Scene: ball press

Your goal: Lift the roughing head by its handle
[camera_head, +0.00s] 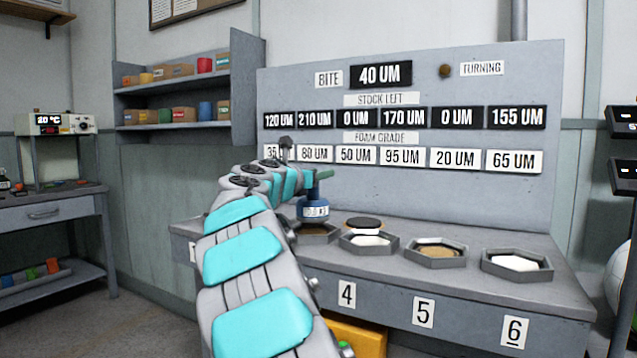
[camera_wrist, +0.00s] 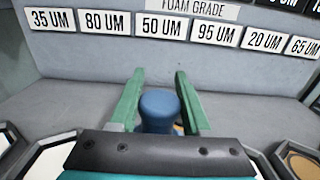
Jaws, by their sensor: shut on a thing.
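The roughing head appears to be the blue cylinder with a white label (camera_head: 314,211) in the head view; the label is too small to read surely. It is upright at the near side of the bench, over a hexagonal tray (camera_head: 334,238). I cannot tell if there is a gap beneath it. My gripper (camera_head: 315,188) is above it, with green fingers. In the wrist view, the round blue handle top (camera_wrist: 158,104) stands between the two green fingers of my gripper (camera_wrist: 158,76), which is shut on it. The head's lower part is hidden there.
Hexagonal trays numbered 4 (camera_head: 369,249), 5 (camera_head: 436,263) and 6 (camera_head: 517,273) stand to the right, with discs in some. A dark round disc (camera_head: 364,222) is by tray 4. The upright signboard (camera_head: 400,190) rises behind the bench.

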